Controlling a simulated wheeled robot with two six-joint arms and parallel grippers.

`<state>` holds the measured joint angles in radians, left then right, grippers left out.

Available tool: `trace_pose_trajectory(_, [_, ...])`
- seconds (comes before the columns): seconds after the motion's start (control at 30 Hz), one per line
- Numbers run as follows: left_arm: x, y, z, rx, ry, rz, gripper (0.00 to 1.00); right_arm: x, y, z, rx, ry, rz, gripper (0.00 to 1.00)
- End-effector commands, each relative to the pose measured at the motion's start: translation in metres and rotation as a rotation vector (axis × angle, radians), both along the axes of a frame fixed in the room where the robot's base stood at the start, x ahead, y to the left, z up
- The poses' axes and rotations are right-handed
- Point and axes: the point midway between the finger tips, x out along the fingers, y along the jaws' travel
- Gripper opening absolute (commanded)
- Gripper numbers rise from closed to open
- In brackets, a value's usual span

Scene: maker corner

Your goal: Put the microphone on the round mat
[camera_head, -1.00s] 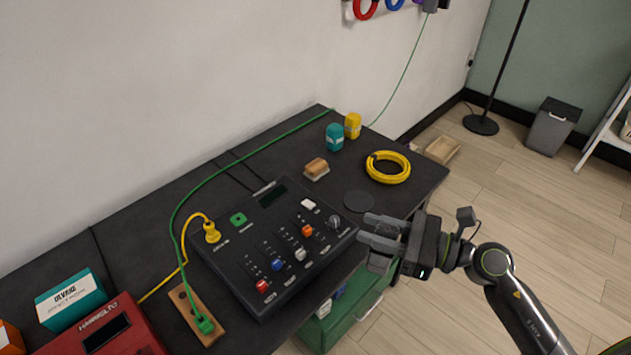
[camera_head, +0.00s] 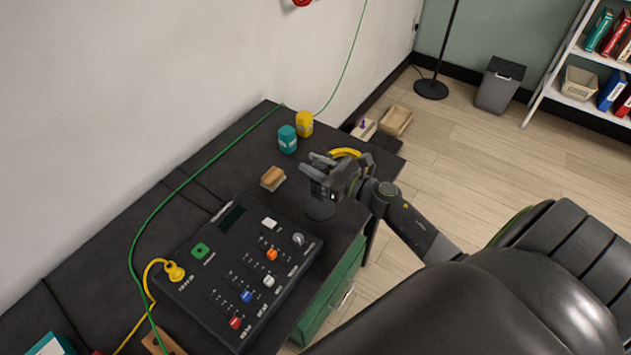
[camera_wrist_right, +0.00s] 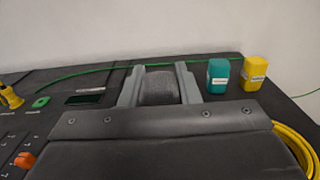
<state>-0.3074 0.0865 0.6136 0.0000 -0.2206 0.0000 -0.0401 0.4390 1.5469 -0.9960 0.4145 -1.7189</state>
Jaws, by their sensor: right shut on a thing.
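My right gripper (camera_head: 316,169) is shut on the microphone, above the far right part of the dark table. In the right wrist view the microphone's dark grey mesh head (camera_wrist_right: 158,88) shows between the two grey fingers (camera_wrist_right: 158,86); the rest of it is hidden. In the head view the microphone is hard to tell from the dark gripper. The dark round mat (camera_head: 320,210) lies on the table just below the gripper in the picture, partly covered by it. I cannot tell whether the microphone touches the mat. My left gripper is not in view.
A mixer panel (camera_head: 240,270) stands left of the mat. A yellow cable coil (camera_head: 345,153) is partly behind my gripper. A green cable (camera_head: 185,183) runs along the table.

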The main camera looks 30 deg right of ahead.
Motion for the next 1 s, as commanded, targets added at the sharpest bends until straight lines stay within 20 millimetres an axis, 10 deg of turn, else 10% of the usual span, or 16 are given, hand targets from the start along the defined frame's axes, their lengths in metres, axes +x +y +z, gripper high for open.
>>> trace_pose_trajectory(0.43, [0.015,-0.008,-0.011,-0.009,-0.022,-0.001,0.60,0.001,0.001,-0.046,0.002,-0.002,0.003,0.00])
trace_pose_trajectory(0.87, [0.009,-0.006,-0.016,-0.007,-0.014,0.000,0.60,0.000,0.001,-0.052,0.002,-0.004,0.003,0.00])
trace_pose_trajectory(0.9, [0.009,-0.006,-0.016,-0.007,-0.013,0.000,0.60,0.000,0.000,-0.053,0.001,-0.002,0.002,0.30])
trace_pose_trajectory(1.0, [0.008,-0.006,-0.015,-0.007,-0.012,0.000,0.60,0.000,0.000,-0.052,0.000,-0.001,0.002,0.43])
